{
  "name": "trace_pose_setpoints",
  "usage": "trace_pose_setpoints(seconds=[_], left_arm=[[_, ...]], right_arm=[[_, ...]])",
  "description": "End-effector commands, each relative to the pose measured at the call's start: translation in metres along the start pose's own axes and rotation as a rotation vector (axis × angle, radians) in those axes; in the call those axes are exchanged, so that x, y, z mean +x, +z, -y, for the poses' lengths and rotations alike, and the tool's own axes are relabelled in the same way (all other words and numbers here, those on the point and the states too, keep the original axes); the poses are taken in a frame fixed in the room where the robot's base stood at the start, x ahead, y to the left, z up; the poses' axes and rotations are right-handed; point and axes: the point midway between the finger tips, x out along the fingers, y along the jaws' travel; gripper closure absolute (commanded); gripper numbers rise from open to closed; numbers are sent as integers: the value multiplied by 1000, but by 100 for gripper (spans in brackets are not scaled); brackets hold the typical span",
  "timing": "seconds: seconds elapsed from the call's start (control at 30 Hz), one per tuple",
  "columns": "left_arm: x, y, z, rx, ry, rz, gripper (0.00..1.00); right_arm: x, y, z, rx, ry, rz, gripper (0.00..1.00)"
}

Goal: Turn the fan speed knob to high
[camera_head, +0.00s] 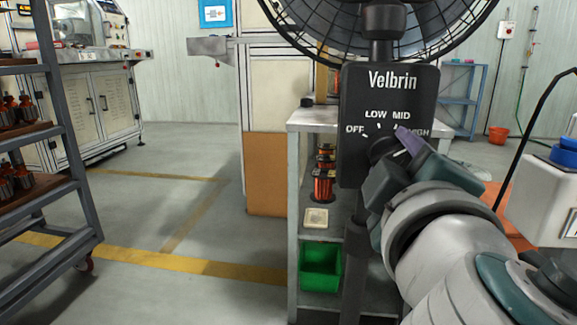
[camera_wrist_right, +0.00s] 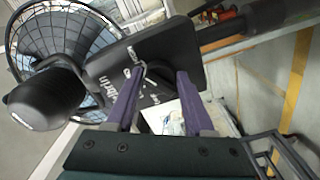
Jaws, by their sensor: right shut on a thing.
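The fan's black control box (camera_head: 372,97) stands upright below the fan, marked Velbrin, with OFF, LOW, MID and HIGH around the dial. My right gripper (camera_head: 397,147) reaches the box from the lower right and is shut on the dark speed knob (camera_head: 382,149). One purple finger covers part of the HIGH label. In the right wrist view my right gripper (camera_wrist_right: 156,82) has a purple finger on each side of the knob, and the control box (camera_wrist_right: 160,50) lies beyond. The knob's pointer is not clear. My left gripper is not in view.
The fan's wire cage (camera_head: 455,35) rises above the box. A grey shelf (camera_head: 293,215) behind the fan's post holds copper-wound parts and a green bin (camera_head: 320,267). A rack (camera_head: 75,170) stands at the left, a white box (camera_head: 543,190) at the right.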

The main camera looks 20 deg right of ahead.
Motion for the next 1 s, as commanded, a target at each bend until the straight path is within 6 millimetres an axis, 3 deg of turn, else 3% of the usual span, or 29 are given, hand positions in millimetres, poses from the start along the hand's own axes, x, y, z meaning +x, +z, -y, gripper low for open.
trace_pose_setpoints(seconds=[0.7,0.73,1.0], left_arm=[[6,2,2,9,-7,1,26],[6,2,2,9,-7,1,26],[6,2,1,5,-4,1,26]], right_arm=[[0,0,0,76,-1,1,100],[0,0,0,76,-1,1,44],[0,0,0,74,-1,1,18]])
